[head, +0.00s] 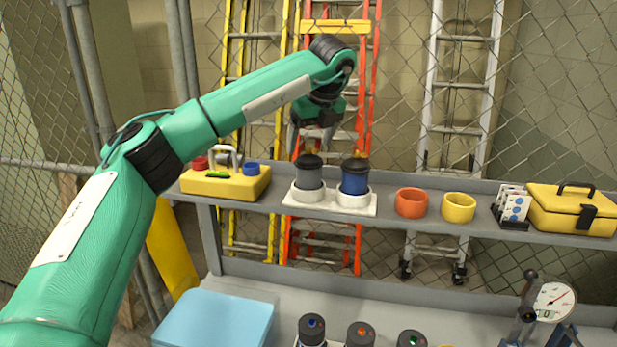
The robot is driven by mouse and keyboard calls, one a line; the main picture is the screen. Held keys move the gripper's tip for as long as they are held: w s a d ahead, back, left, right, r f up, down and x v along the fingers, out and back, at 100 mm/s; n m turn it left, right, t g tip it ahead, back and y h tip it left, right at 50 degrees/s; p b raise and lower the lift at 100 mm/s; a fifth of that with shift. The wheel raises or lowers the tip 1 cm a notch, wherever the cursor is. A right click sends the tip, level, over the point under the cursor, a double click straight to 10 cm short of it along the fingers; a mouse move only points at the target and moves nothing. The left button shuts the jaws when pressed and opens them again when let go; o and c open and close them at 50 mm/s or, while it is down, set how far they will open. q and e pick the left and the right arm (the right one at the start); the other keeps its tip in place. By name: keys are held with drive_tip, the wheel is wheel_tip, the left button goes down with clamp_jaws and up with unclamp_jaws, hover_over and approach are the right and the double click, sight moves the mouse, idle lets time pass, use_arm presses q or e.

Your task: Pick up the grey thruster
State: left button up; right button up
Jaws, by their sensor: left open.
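The grey thruster (309,176) is a dark grey cylinder with a black domed top. It stands upright in a white ring holder on the left of a white base plate (331,208) on the shelf. A blue thruster (354,181) with a black top stands beside it, to the right, in a second white ring. My left gripper (313,148) points down above the grey thruster, open and empty, with its fingertips close to the black top. I cannot tell the exact gap. My right gripper is not in view.
The grey shelf (384,227) also holds a yellow box with a handle (226,184), an orange ring (411,203), a yellow ring (458,208) and a yellow toolbox (572,210). Below are a light blue box (214,318), several black-topped cylinders and a gauge (553,301). Chain-link fence stands behind.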

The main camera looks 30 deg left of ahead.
sight(309, 149)
use_arm(q)
drive_tip(key=shift+f+p, duration=0.35)
drive_tip(key=shift+p, duration=0.15)
drive_tip(key=p+x, duration=0.2)
drive_tip(key=x, duration=0.2)
drive_tip(key=shift+s+p, duration=0.1)
drive_tip(key=shift+p, duration=0.25)
drive_tip(key=shift+f, duration=0.4)
drive_tip(key=c, duration=1.4)
